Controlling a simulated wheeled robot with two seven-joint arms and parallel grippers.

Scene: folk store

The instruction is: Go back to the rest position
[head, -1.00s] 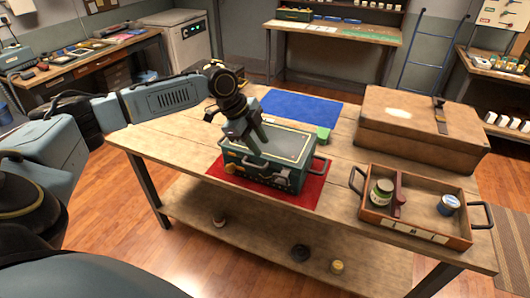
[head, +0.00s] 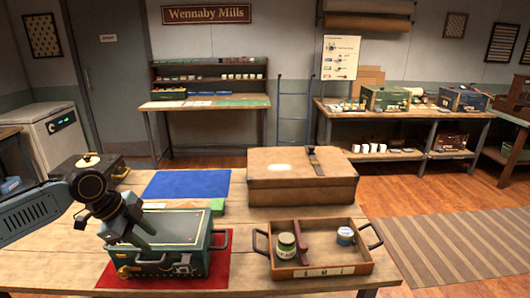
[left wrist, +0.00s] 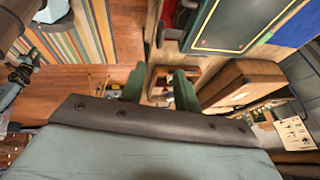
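My left arm comes in from the left in the head view, with the left gripper (head: 136,238) in front of the green toolbox (head: 185,228). In the left wrist view the two green fingers of the left gripper (left wrist: 160,88) stand apart with nothing between them. The toolbox has a closed lid and stands on a red mat (head: 221,268). Its dark lid also shows at the top of the left wrist view (left wrist: 228,22), apart from the fingers.
A blue mat (head: 186,184) lies bare. The floor right of the table has a striped rug (head: 460,250).

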